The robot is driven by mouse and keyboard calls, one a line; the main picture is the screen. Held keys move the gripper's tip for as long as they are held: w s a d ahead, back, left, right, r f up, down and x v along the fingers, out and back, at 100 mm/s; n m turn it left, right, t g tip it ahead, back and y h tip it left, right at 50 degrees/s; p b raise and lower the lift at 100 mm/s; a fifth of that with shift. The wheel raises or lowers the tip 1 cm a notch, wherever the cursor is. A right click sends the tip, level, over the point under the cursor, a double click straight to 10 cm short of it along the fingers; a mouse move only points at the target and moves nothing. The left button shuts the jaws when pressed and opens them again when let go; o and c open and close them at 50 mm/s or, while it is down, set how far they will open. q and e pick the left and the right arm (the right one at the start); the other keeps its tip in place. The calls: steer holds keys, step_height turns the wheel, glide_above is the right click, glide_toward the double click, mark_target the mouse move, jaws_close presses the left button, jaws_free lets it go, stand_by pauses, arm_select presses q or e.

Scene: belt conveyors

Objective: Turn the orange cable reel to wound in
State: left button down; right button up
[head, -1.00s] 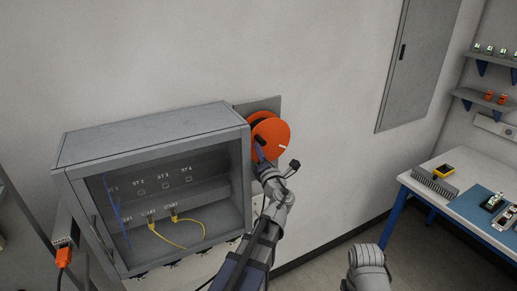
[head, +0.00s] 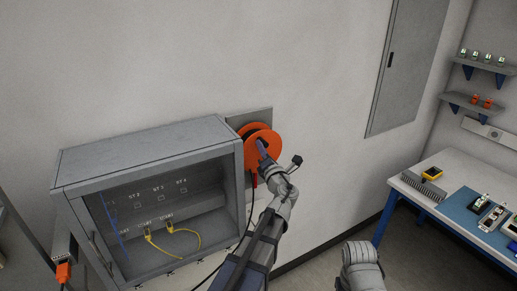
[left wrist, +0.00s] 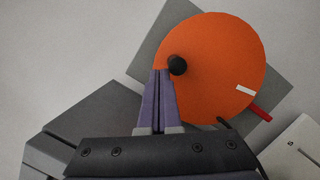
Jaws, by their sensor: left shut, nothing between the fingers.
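The orange cable reel (head: 271,139) is mounted on a grey plate (head: 248,117) on the wall, right of the cabinet. In the left wrist view its orange disc (left wrist: 222,50) faces me, with a dark round knob (left wrist: 177,65) left of its middle. A white mark (left wrist: 245,90) lies at the disc's lower right, near a red tab (left wrist: 261,113) beyond the rim. My left gripper (head: 262,147) is in front of the disc. Its fingertips (left wrist: 161,72) are shut and empty, just beside the knob; I cannot tell whether they touch it. My right gripper is out of view.
The open-fronted grey cabinet (head: 145,160) with yellow and blue cables stands close left of the reel. A dark cable hangs below the reel. A workbench (head: 420,207) with devices is at right, under shelves (head: 473,104).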

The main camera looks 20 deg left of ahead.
arm_select(q)
steer(key=shift+w+d+r, duration=0.15)
steer(key=shift+w, duration=0.05)
stand_by(0.6)
steer(key=s+d, duration=0.3)
steer(key=s, duration=0.8)
steer(key=shift+d+r+p, duration=0.3)
steer(key=shift+d+p, duration=0.1)
